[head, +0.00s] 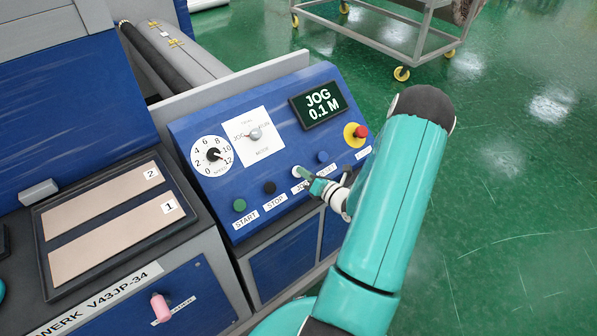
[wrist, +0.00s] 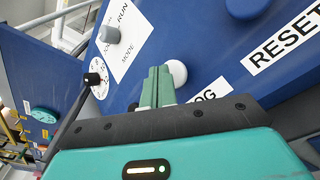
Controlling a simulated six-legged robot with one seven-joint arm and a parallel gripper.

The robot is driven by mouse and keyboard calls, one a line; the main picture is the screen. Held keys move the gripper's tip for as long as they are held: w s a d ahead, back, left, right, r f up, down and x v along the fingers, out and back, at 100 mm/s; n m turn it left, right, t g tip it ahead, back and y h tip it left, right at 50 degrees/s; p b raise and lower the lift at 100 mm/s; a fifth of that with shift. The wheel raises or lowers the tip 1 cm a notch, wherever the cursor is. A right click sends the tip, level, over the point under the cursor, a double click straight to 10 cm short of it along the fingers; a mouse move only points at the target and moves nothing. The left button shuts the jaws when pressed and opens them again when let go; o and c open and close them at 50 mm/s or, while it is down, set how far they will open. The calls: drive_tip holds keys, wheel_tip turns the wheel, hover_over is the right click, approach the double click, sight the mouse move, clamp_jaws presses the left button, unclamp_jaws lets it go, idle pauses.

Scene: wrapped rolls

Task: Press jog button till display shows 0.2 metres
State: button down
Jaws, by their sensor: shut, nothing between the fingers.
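The display (head: 318,103) on the blue control panel reads "JOG 0.1 M". The white jog button (head: 299,171) is in the lower row of the panel, above a label partly hidden by my gripper. In the wrist view the white button (wrist: 177,73) shows just right of the fingertips, above the "JOG" label (wrist: 206,97). My gripper (head: 308,175) is shut and empty, its tips at the jog button. In the wrist view the closed green fingers (wrist: 158,80) overlap the button's left edge; I cannot tell whether they touch it.
The green start button (head: 239,205), black stop button (head: 269,187) and blue reset button (head: 323,156) share the row. A red emergency stop (head: 361,132) sits at the right. The mode knob (head: 255,134) and numbered dial (head: 212,155) are above. Green floor is open at the right.

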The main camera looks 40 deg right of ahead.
drive_tip(key=shift+s+r, duration=0.25)
drive_tip(key=shift+r, duration=0.05)
drive_tip(key=shift+r, duration=0.1)
drive_tip(key=s+r, duration=0.1)
drive_tip(key=r, duration=0.1)
drive_tip(key=s+r, duration=0.1)
drive_tip(key=s, duration=0.1)
drive_tip(key=shift+s+a+r, duration=0.1)
drive_tip(key=shift+a+r, duration=0.1)
drive_tip(key=shift+r, duration=0.15)
drive_tip(key=shift+a, duration=0.1)
idle(0.8)
